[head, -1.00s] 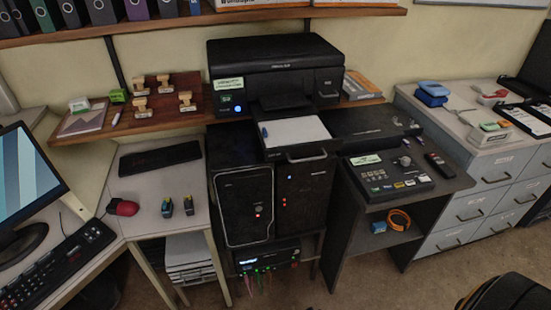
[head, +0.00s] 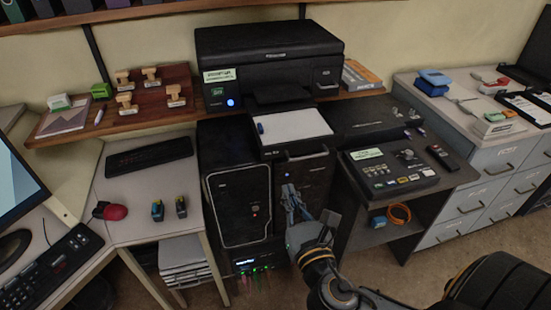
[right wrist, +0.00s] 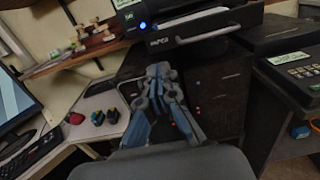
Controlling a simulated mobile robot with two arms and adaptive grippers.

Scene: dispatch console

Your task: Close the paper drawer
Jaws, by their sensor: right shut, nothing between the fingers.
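The paper drawer (head: 268,150) juts out from the front of the black printer (head: 268,62). White paper (head: 292,127) lies in it, with a small blue item on its left part. Its front with the bar handle also shows in the right wrist view (right wrist: 205,38). My right gripper (head: 288,188) is shut and empty, in front of the computer towers and below the drawer front in the picture. In the right wrist view its fingertips (right wrist: 160,70) point toward the drawer's left front, apparently apart from it. My left gripper is not in view.
Two black computer towers (head: 238,205) stand below the printer. A control panel (head: 388,168) sits on the dark side table at right. Stamps (head: 126,103) stand on the wooden shelf at left. Open floor lies in front.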

